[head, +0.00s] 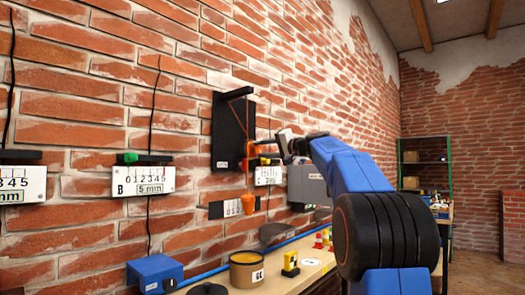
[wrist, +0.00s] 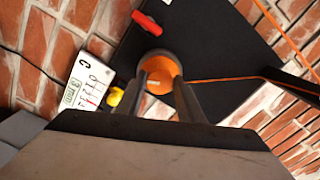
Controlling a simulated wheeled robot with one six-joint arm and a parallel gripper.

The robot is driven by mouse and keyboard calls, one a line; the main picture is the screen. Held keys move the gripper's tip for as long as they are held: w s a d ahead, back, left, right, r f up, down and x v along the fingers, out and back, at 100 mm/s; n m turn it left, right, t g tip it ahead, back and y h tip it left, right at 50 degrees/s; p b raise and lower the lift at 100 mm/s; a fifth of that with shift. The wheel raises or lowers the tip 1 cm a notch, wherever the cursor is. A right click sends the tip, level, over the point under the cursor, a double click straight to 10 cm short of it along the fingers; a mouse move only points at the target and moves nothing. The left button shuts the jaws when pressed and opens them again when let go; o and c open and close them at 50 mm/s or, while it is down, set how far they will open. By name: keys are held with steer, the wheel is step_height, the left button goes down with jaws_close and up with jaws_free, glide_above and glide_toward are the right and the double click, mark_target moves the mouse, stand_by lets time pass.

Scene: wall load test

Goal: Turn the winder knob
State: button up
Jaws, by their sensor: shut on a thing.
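The winder knob is round and orange (wrist: 158,64), in front of a black wall board (wrist: 205,40). My gripper (wrist: 159,82) is shut on the knob, with one finger on each side of it in the wrist view. In the head view my gripper (head: 279,149) reaches the lower right of the black board (head: 229,125), and the orange knob (head: 253,150) shows partly beside it. An orange cord runs from the knob across the board in the wrist view. An orange weight (head: 248,203) hangs below the board in the head view.
A red handle (wrist: 147,22) lies near the knob on the board. Scale plate C (wrist: 88,84), with a yellow piece (wrist: 115,97), is close by. Scale plate B (head: 145,181) is further left. A bench below carries a blue box (head: 155,273) and a tan pot (head: 246,272).

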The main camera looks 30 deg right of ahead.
steer(key=n, duration=0.4)
steer(key=shift+f+n, duration=0.15)
steer(key=shift+n, duration=0.15)
steer(key=n, duration=0.3)
steer(key=shift+d+n, duration=0.15)
steer(key=shift+n, duration=0.25)
steer(key=n, duration=0.7)
steer(key=shift+w+d+n, duration=0.1)
steer(key=shift+n, duration=0.2)
steer(key=shift+d+n, duration=0.1)
steer(key=shift+n, duration=6.9)
